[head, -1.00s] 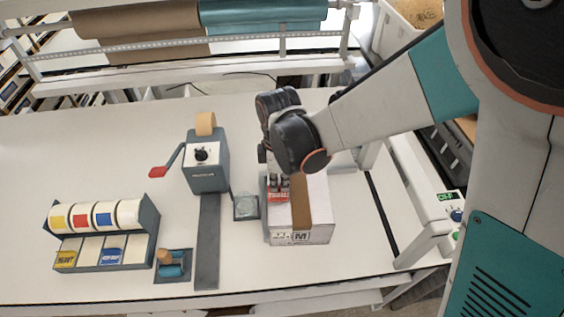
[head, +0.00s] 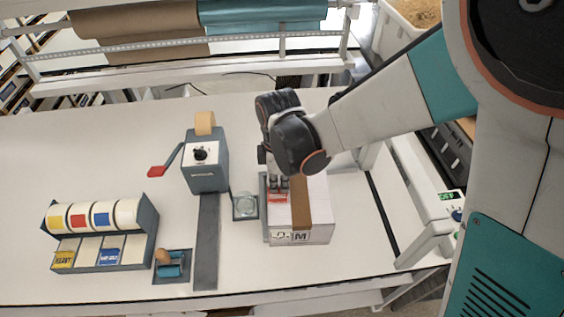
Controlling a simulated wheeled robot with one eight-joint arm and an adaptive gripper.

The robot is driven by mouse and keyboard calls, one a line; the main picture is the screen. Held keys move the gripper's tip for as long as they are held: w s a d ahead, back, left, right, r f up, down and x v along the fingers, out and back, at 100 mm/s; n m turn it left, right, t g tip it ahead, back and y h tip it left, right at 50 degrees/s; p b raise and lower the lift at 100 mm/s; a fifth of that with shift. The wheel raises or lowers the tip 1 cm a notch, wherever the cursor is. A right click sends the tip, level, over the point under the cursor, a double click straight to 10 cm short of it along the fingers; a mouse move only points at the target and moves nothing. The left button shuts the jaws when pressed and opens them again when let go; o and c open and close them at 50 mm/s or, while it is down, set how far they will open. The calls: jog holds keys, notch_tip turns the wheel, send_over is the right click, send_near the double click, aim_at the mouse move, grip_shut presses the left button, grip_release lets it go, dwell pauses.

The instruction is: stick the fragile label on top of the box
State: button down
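The box (head: 315,217) is a white carton with a brown tape strip (head: 301,210) along its top, standing on the white table. A red and white label (head: 278,197), likely the fragile label, is at the left part of the box top. My gripper (head: 278,186) is just above it with its fingertips at the label's far edge. I cannot tell whether the fingers hold the label or press it on the box. The wrist hides part of the box top and most of the gripper.
A label dispenser (head: 148,225) with several rolls stands at the left, beside a blue roller (head: 171,262) in a tray. A grey tape machine (head: 206,172) with a red-handled crank and a small square dish (head: 245,206) stand left of the box.

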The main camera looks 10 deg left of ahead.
jog(key=c, duration=1.7)
grip_release()
jog(key=shift+r, duration=0.1)
jog(key=shift+r+p, duration=1.4)
jog(key=shift+r, duration=0.75)
